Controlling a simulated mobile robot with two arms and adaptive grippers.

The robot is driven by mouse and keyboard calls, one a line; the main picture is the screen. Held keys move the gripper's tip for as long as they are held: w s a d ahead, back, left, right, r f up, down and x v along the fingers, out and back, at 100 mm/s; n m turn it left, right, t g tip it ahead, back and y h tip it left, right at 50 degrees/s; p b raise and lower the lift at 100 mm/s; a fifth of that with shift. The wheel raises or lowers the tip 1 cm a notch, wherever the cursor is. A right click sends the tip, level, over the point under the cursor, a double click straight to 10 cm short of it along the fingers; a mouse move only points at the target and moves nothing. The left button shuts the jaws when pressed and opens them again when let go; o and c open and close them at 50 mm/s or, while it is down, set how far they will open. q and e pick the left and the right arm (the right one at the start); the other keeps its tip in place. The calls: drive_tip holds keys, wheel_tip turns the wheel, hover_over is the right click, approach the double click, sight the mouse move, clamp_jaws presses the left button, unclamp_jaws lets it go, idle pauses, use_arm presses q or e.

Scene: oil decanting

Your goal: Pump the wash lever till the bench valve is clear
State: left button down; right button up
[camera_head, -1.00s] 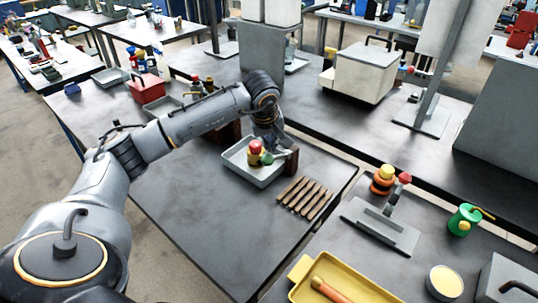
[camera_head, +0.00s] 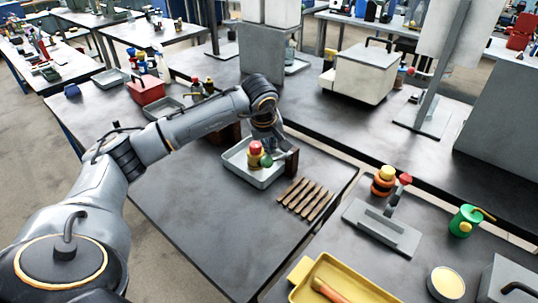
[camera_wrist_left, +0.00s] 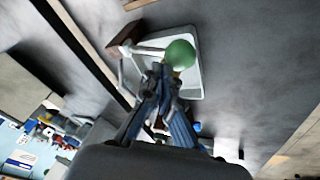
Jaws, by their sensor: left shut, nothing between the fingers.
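A lever with a green ball knob (camera_head: 266,161) sits low over the grey tray (camera_head: 234,167), beside a brown block (camera_head: 292,162). In the left wrist view its pale arm (camera_wrist_left: 150,51) runs from the block to the green ball (camera_wrist_left: 180,53). A brassy fitting with a red top (camera_head: 255,147), which looks like the bench valve, stands in the tray; whether it is clear cannot be seen. My left gripper (camera_head: 281,146) is shut and empty, just above the lever. Its fingertips (camera_wrist_left: 163,72) are close to the ball; contact cannot be told. My right gripper is out of view.
Several brown strips (camera_head: 306,198) lie right of the tray. A grey plate with a red-knobbed handle (camera_head: 382,228), a green can (camera_head: 465,220) and a yellow tray (camera_head: 345,277) are on the near right bench. The dark bench front of the grey tray is bare.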

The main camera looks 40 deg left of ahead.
sight(265, 160)
use_arm(q)
drive_tip(key=shift+s+a+f+b, duration=0.1)
drive_tip(key=shift+s+f+b, duration=0.25)
drive_tip(key=shift+f+b, duration=0.35)
drive_tip(key=shift+s+d+f+b, duration=0.1)
drive_tip(key=shift+s+f+b, duration=0.3)
drive_tip(key=shift+f, duration=0.45)
drive_tip(key=shift+s+a+f+b, duration=0.1)
drive_tip(key=shift+s+f+b, duration=0.2)
drive_tip(key=shift+f+b, duration=0.4)
idle(1.8)
idle(0.5)
drive_tip(key=shift+w+r+p, duration=0.5)
drive_tip(key=shift+r+p, duration=0.15)
drive_tip(key=shift+r, duration=0.35)
drive_tip(key=shift+w+r+p, duration=0.45)
drive_tip(key=shift+r+p, duration=0.15)
drive_tip(key=shift+r, duration=0.35)
drive_tip(key=shift+w+r+p, duration=0.5)
drive_tip(key=shift+r+p, duration=0.15)
drive_tip(key=shift+r, duration=0.35)
drive_tip(key=r+p, duration=0.1)
drive_tip(key=w+r+p, duration=0.1)
drive_tip(key=r, duration=0.1)
drive_tip(key=w+r+p, duration=0.1)
drive_tip(key=shift+d+r, duration=0.2)
drive_tip(key=shift+r, duration=0.05)
